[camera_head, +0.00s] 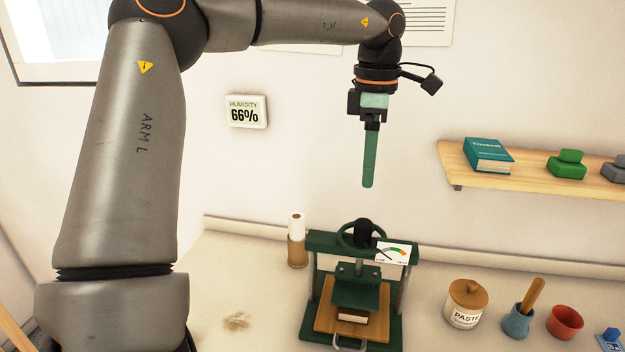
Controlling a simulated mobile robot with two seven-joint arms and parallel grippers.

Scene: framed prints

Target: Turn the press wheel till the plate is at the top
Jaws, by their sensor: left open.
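The green press stands on the worktop below the middle of the head view. Its dark green wheel (347,238) sits on top, with a black knob at its back. The green plate (357,294) hangs below the crossbar, low in the frame. A brown book with pale pages (352,318) lies under it on a wooden board (325,319). I cannot tell whether the plate touches the book. My left gripper (369,186) is open and empty, pointing down above the wheel and apart from it; its fingers overlap in this view. My right gripper is out of view.
A dial card (394,252) is at the press's right front. A wall shelf (530,185) juts out at upper right.

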